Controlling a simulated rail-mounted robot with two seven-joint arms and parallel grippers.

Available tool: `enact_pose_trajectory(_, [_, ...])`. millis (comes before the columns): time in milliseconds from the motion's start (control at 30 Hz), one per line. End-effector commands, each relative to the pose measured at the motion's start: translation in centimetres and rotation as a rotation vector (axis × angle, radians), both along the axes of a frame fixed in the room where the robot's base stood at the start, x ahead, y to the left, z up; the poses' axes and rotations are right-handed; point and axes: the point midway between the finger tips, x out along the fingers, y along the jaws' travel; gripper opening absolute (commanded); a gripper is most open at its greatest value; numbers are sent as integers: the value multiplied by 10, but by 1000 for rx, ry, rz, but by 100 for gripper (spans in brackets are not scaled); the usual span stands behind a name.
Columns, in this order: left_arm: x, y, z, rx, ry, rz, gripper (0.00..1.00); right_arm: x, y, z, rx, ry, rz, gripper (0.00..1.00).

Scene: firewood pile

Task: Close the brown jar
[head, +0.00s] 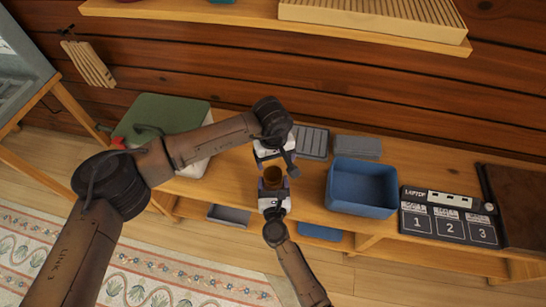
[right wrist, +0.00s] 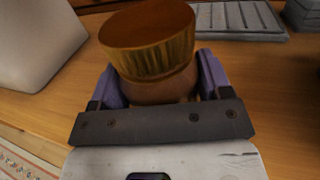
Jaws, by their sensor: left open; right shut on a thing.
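The brown jar (head: 272,178) is near the front edge of the wooden bench, in the middle of the head view. In the right wrist view its rounded body (right wrist: 160,90) sits between the purple fingers of my right gripper (right wrist: 157,80), which is shut on it. A brown lid with a ridged gold-brown side (right wrist: 150,45) sits on top of the jar; I cannot tell how tightly it is seated. My left gripper (head: 268,155) is open just behind the jar in the head view, apart from the lid. Its fingertips are mostly hidden.
A white box with a green lid (head: 160,118) stands left on the bench. A grey ridged tray (head: 312,142), a grey block (head: 357,147) and a blue bin (head: 361,188) are to the right. A numbered black panel (head: 446,217) lies farther right. A wall shelf (head: 270,20) is above.

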Motion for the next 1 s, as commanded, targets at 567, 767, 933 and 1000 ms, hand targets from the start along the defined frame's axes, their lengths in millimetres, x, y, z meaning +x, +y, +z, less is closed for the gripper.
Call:
enact_pose_trajectory(567, [-3, 1, 5, 2, 47, 1166, 82, 0, -1, -1, -2, 2, -1, 5])
enact_pose_trajectory(767, [-3, 2, 5, 3, 58, 1573, 82, 0, -1, -1, -2, 2, -1, 5])
enact_pose_trajectory(933, [-4, 2, 5, 3, 65, 1920, 82, 0, -1, -1, -2, 2, -1, 5])
enact_pose_trajectory(1000, [-4, 3, 5, 3, 66, 2062, 82, 0, -1, -1, -2, 2, -1, 5])
